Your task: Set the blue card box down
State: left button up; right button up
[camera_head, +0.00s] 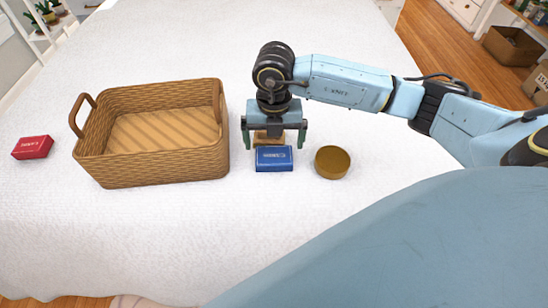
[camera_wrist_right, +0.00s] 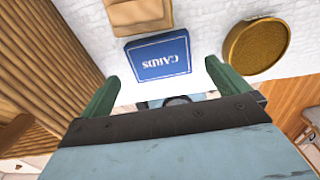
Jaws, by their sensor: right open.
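The blue card box (camera_head: 273,158) lies flat on the white-covered table, to the right of the wicker basket. It also shows in the right wrist view (camera_wrist_right: 158,56), with its "CARDS" label facing up. My right gripper (camera_head: 273,142) is open over it, one green finger toward each side. In the wrist view both fingers stand apart from the box's sides, with gaps visible. My left gripper is not in view.
The wicker basket (camera_head: 155,181) is empty, close left of my right gripper. A round brown-gold tin (camera_head: 332,162) stands close right of the box. A tan object (camera_wrist_right: 138,14) lies right beside the box. A red card box (camera_head: 32,147) lies far left. The front of the table is clear.

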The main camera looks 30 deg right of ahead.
aim_at(274, 155)
notch_tip(274, 155, down, 4)
jog(key=shift+r+b, duration=0.2)
jog(key=shift+b, duration=0.35)
jog(key=shift+f, duration=0.5)
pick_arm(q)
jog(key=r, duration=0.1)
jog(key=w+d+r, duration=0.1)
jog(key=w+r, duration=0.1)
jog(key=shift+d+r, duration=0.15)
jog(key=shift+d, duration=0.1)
pick_arm(e)
jog(key=shift+c, duration=0.3)
jog(key=c, duration=1)
jog(key=shift+r, duration=0.1)
